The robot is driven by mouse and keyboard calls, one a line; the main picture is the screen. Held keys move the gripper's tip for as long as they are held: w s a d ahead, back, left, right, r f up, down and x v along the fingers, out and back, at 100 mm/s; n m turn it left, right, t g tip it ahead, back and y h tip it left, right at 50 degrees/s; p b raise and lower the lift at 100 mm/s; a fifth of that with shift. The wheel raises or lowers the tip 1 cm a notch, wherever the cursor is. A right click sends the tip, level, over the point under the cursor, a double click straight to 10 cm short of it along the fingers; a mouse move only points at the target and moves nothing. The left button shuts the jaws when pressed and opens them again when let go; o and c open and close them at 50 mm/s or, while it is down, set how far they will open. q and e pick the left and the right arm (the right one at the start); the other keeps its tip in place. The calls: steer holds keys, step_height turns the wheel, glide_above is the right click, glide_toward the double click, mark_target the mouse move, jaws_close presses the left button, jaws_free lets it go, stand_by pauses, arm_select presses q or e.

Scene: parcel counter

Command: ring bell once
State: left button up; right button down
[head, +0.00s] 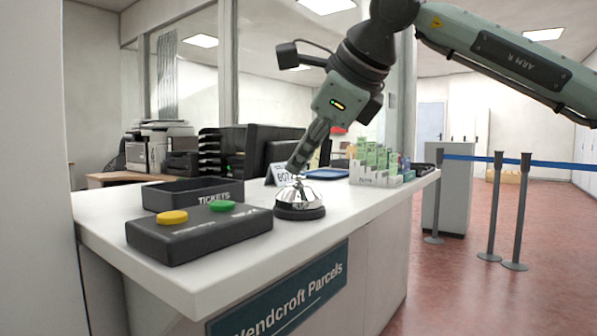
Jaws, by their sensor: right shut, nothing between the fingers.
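A silver service bell (300,200) with a dark base stands on the white counter (180,281), near its front edge. My right gripper (295,168) comes down from the upper right, tilted, with its fingers closed and empty. Its fingertips are just above the top of the bell's dome, very close to the plunger. I cannot tell whether they touch it. My left gripper is not in the view.
Left of the bell are a black box with a yellow button (172,217) and a green button (222,206), and a black tickets tray (170,195). Behind are a small sign (280,175), a blue tray (326,174) and a leaflet holder (372,178). Barrier posts (495,205) stand right.

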steer(key=shift+f+b, duration=0.5)
steer(key=shift+f, duration=0.05)
steer(key=shift+r, duration=0.1)
stand_by(0.3)
steer(key=shift+r, duration=0.15)
steer(key=shift+r+p, duration=0.1)
steer(key=shift+p, duration=0.2)
steer(key=shift+r+p, duration=0.45)
steer(key=shift+r, duration=0.15)
step_height(320, 180, up, 5)
steer(key=p, duration=0.3)
